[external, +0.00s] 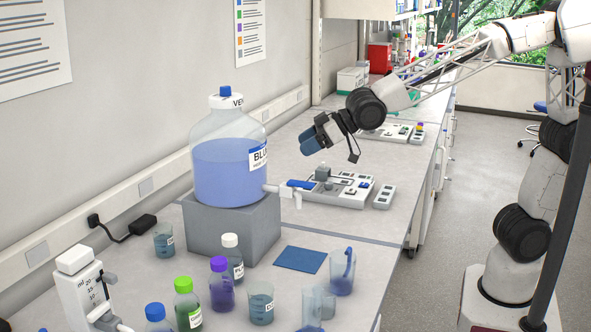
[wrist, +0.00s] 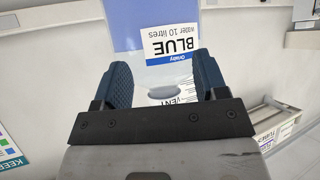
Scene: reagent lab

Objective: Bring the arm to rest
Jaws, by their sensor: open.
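My gripper (external: 306,146) is raised above the bench, to the right of the large clear carboy of blue liquid (external: 222,172). In the wrist view my gripper (wrist: 163,80) has its two blue pads spread apart, with nothing held between them. The carboy's "BLUE" label (wrist: 170,50) shows upside down beyond the pads. The carboy stands upright on a grey block (external: 232,226). Its spigot with a blue handle (external: 300,184) points right, below my gripper.
A blue mat (external: 300,259) lies in front of the spigot. A beaker with some blue liquid (external: 341,272) stands beside it. Bottles with green (external: 188,305), purple (external: 221,285) and white caps stand at the front. A control box (external: 338,190) sits behind.

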